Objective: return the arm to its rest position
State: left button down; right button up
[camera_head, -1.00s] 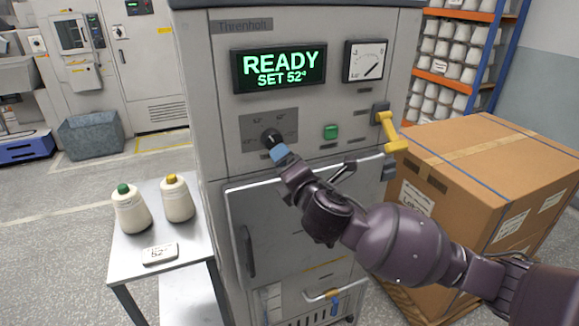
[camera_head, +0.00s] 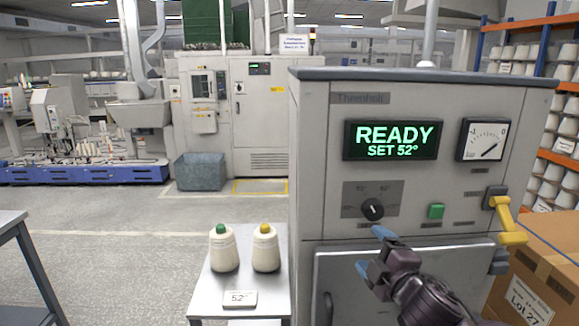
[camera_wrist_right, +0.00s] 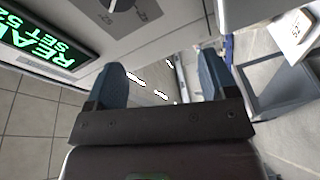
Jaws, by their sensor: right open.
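My right gripper (camera_head: 372,250) is open and empty in the head view, in front of the grey machine (camera_head: 313,160), just below its black dial knob (camera_head: 372,209). Its two blue fingertips stand apart and touch nothing that I can make out. In the right wrist view the two blue fingers (camera_wrist_right: 160,84) are spread with nothing between them. The right arm comes in from the bottom right of the head view. My left gripper is in neither view.
The machine's display (camera_head: 392,140) reads READY, SET 52°. A yellow lever (camera_head: 507,222) and a cardboard box (camera_head: 530,285) are at the right. A small table (camera_head: 207,300) at the left holds a green-topped bobbin (camera_head: 223,250), a yellow-topped bobbin (camera_head: 265,250) and a 52° card (camera_head: 240,299).

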jog(key=s+d+f+m+g+h, duration=0.1)
jog(key=s+d+f+m, duration=0.1)
jog(key=s+f+m, duration=0.3)
jog(key=s+d+f+m, duration=0.2)
jog(key=f+m, duration=0.1)
jog(key=f, duration=0.5)
jog(key=s+d+f+m+g+h, duration=0.1)
jog(key=s+d+f+m, duration=0.1)
jog(key=s+f+m, duration=0.3)
jog(key=s+d+f+m+g+h, duration=0.1)
jog(key=s+d+f+m, duration=0.1)
jog(key=s+f, duration=0.5)
jog(key=s+d+f+m+g+h+b, duration=0.1)
jog(key=s+d+f+g+h, duration=0.1)
jog(key=s+f, duration=0.6)
jog(key=shift+d+f+m+g, duration=0.2)
jog(key=shift+d+m+g, duration=0.1)
jog(key=shift+m, duration=0.1)
jog(key=shift+s, duration=0.1)
